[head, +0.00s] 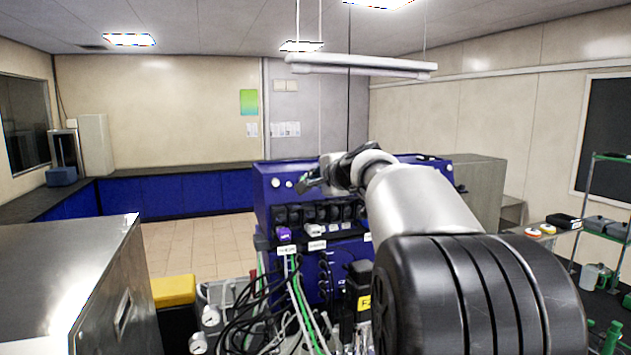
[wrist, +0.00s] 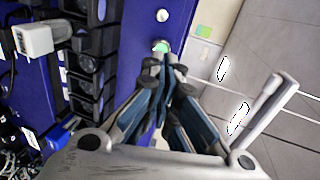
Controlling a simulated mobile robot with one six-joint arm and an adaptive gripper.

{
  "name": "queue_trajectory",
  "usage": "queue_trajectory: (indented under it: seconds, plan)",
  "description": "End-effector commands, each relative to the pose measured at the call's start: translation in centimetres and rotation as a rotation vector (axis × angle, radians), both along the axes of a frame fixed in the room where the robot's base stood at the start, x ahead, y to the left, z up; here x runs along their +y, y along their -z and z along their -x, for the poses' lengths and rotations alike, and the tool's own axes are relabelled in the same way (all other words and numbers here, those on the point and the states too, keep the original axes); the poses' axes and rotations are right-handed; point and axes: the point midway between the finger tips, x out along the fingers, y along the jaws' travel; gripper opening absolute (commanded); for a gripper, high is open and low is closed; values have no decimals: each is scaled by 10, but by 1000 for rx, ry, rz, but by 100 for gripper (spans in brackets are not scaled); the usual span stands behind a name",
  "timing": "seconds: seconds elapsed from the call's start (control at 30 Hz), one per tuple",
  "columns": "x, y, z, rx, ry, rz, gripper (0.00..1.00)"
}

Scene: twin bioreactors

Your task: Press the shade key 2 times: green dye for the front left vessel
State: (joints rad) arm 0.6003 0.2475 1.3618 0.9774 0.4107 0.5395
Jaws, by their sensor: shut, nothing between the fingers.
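A blue bioreactor cabinet (head: 262,205) stands in the middle of the head view. Two round keys sit on its upper front: a white key (head: 276,183) and, right of it, another key (head: 289,184). In the wrist view, the nearer key (wrist: 160,46) looks greenish and the farther key (wrist: 162,15) looks white. I cannot read which is the shade key. My gripper (head: 303,185) is shut and empty, its tips (wrist: 165,68) close to the greenish key. I cannot tell whether they touch it. The front left vessel is not clearly visible.
Dark pump heads (head: 320,214) line the cabinet front below the keys. Cables and green tubes (head: 299,300) hang beneath them. A steel cabinet (head: 80,275) stands at the left. Open tiled floor (head: 190,245) lies between it and the bioreactor.

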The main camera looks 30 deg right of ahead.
Motion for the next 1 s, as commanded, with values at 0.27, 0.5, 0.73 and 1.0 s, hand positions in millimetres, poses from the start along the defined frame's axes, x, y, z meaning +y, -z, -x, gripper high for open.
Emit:
queue_trajectory:
  seconds: [0.27, 0.5, 0.73, 1.0]
  plan:
    - [7, -6, 28, -1, 1, 0, 0]
    - [11, -11, 44, 1, 1, -1, 0]
    - [11, -12, 45, 1, 0, 0, 0]
    - [12, -12, 45, 1, 0, 0, 0]
